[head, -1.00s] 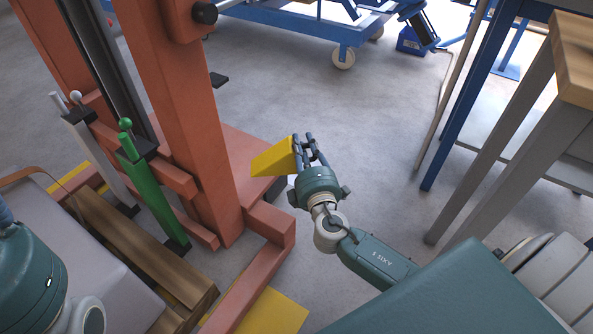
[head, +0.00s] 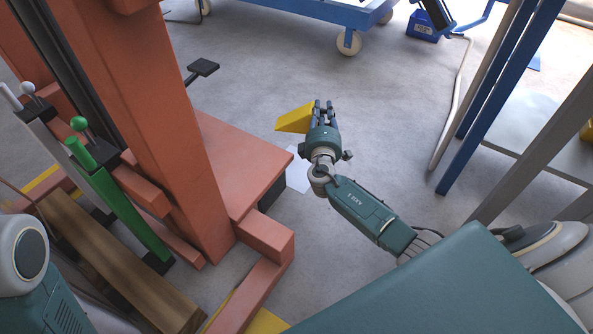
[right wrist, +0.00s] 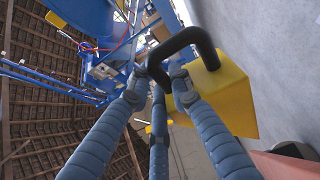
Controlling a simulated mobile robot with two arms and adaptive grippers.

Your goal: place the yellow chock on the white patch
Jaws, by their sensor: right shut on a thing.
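The yellow chock (head: 293,119) is a wedge with a dark handle. My right gripper (head: 323,106) is shut on this handle and holds the chock to its left in the head view. In the right wrist view the fingers (right wrist: 158,92) close around the dark handle (right wrist: 188,45), with the yellow body (right wrist: 225,98) behind it. The white patch (head: 297,172) lies on the floor beside the orange machine base, nearer to me than the chock. It is partly hidden by the base and perhaps my wrist. My left gripper is not in view.
The orange machine's base (head: 250,225) and column (head: 165,130) stand left of my right arm. A black pedal (head: 203,67) stands beyond. A blue wheeled frame (head: 325,12) is at the back, and a blue-legged table (head: 500,95) at right. The floor between is clear.

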